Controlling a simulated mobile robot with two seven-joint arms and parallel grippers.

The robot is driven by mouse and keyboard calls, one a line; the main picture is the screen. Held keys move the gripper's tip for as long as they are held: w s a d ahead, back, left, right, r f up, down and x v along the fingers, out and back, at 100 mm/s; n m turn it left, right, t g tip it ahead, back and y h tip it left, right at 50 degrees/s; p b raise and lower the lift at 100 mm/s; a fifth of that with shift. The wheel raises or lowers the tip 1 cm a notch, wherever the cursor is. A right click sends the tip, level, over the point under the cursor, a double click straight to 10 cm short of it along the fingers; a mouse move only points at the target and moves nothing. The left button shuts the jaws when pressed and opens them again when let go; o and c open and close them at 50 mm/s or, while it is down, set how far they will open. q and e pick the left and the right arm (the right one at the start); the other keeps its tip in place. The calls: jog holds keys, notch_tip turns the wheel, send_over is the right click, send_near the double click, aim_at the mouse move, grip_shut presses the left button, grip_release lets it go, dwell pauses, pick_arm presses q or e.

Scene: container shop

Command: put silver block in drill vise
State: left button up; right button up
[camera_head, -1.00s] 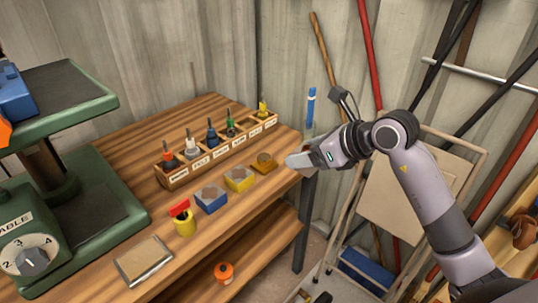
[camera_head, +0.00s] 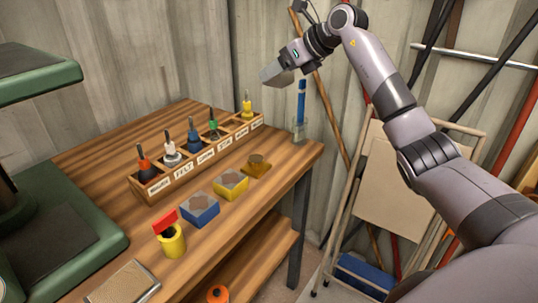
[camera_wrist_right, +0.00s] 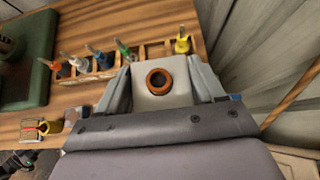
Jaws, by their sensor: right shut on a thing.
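My right gripper (camera_head: 272,74) is raised above the back right end of the workbench (camera_head: 300,150). In the right wrist view it (camera_wrist_right: 163,85) is shut on a pale grey block (camera_wrist_right: 150,105), which I take to be the silver block. An orange-rimmed round hole shows on the block's face. In the head view the block can hardly be told apart from the fingers. The drill vise cannot be made out now. Part of the green drill press (camera_head: 50,82) shows at the left edge. My left gripper is not in view.
In front are a blue block (camera_head: 200,212), a yellow block (camera_head: 231,186), a brown piece (camera_head: 257,166), a yellow cup (camera_head: 172,242) and a flat metal-rimmed plate (camera_head: 125,284). Air above the bench is clear.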

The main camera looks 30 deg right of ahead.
jog(key=b, duration=0.2)
send_over(277, 153)
notch_tip(277, 153, down, 16)
jog(key=shift+w+f, duration=0.1)
notch_tip(277, 153, down, 4)
jog(key=shift+r+b, duration=0.25)
jog(key=shift+b, duration=0.15)
jog(key=shift+d+f, duration=0.1)
jog(key=shift+f, duration=0.05)
jog(key=o, duration=1.3)
